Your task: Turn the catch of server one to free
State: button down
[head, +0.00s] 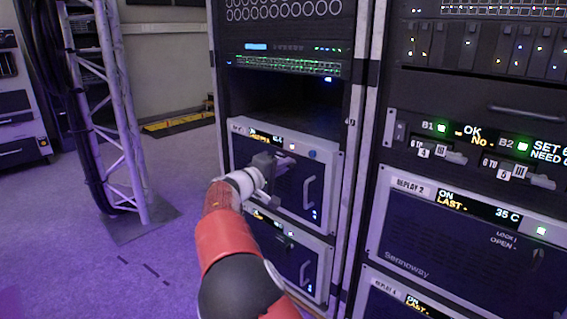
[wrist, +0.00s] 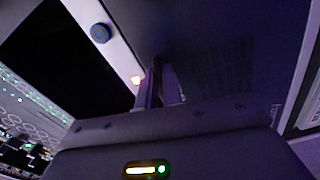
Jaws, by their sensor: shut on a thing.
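The upper server (head: 292,195) in the left rack has a pale frame, a dark front and a vertical handle (head: 308,191); its label is too small to read surely. My gripper (head: 282,163) is at the upper middle of this front, where the catch sits. In the wrist view, my gripper's fingers (wrist: 160,84) are close together against the dark front. They are shut on the catch, which is mostly hidden between and behind them, so its angle cannot be told.
A second server (head: 287,262) with a handle is just below. An open dark bay (head: 280,95) is above. The right rack (head: 460,235) stands close by, with more units. A truss (head: 105,110) with black cables stands at left, with open floor around it.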

jog(key=shift+n+p, duration=0.5)
jog(key=shift+n, duration=0.6)
jog(key=c, duration=1.6)
grip_release()
jog(key=shift+o, duration=0.2)
jog(key=v, duration=0.7)
jog(key=shift+s+a, duration=0.3)
jog(key=shift+f, duration=0.1)
